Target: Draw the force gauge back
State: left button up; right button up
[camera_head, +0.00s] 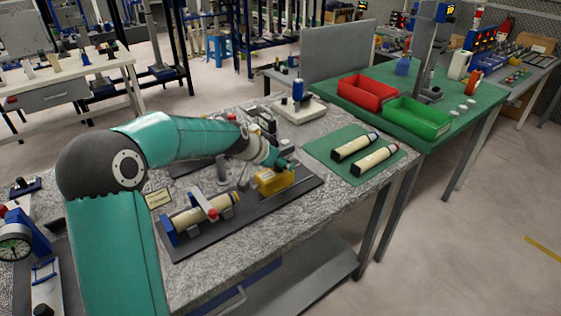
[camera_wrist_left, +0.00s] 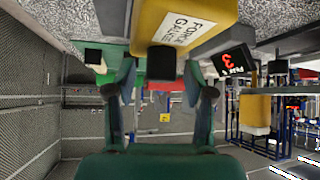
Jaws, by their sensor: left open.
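The force gauge is a yellow block (camera_head: 275,181) on the right part of a dark base plate (camera_head: 250,216) on the speckled bench. In the left wrist view its yellow body (camera_wrist_left: 205,12) with a "FORCE GAUGE" label fills the top. A dark square knob (camera_wrist_left: 161,62) shows just below it, between my fingers. My left gripper (camera_head: 284,163) is right at the top of the gauge. In the wrist view the left gripper (camera_wrist_left: 160,78) has its fingers apart, one on each side of the knob; contact cannot be told. My right gripper is not in view.
A cream cylinder (camera_head: 200,213) lies in a fixture at the plate's left part. A red-lit display (camera_wrist_left: 235,62) shows in the wrist view. Two cream cylinders lie on a green mat (camera_head: 318,147). Red (camera_head: 368,92) and green (camera_head: 416,118) bins stand on the table behind.

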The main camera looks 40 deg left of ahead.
pick_arm(q)
jog(key=v, duration=1.1)
jog(key=shift+s+r, duration=0.15)
jog(key=shift+s, duration=0.05)
